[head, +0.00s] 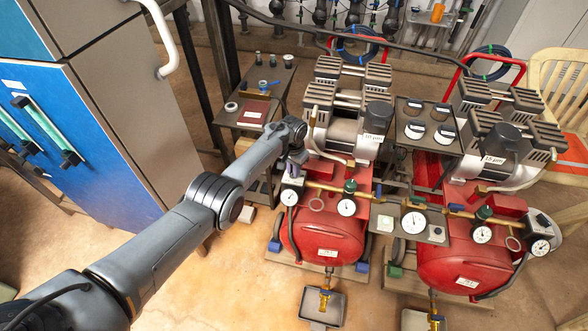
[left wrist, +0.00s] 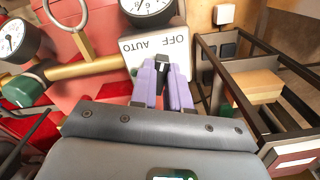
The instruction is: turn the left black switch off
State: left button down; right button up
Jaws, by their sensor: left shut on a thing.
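The left pressure switch is a white box (left wrist: 142,46) with OFF and AUTO lettering, upside down in the left wrist view. In the head view this box (head: 292,184) sits at the left end of the left compressor's brass pipe. My left gripper (head: 295,163) is at the box from above. In the left wrist view its two purple fingers (left wrist: 163,72) are shut on the black switch (left wrist: 162,66) at the box's face. The fingers hide much of the switch, so I cannot tell its setting. My right gripper is in neither view.
The left red tank (head: 324,240) carries a brass pipe (left wrist: 78,70) and gauges (head: 346,207) close to my gripper. A second compressor with a red tank (head: 466,262) stands at right. A dark side table (head: 248,120) and blue cabinet (head: 75,135) are at left.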

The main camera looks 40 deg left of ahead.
pick_arm(q)
jog(key=shift+a+m, duration=0.1)
jog(key=shift+m, duration=0.8)
jog(key=c, duration=1.1)
grip_release()
notch_tip(320, 180, up, 11)
jog(key=p, duration=0.7)
jog(key=shift+p, duration=0.4)
jog(key=shift+s+f, duration=0.1)
jog(key=shift+f, duration=0.1)
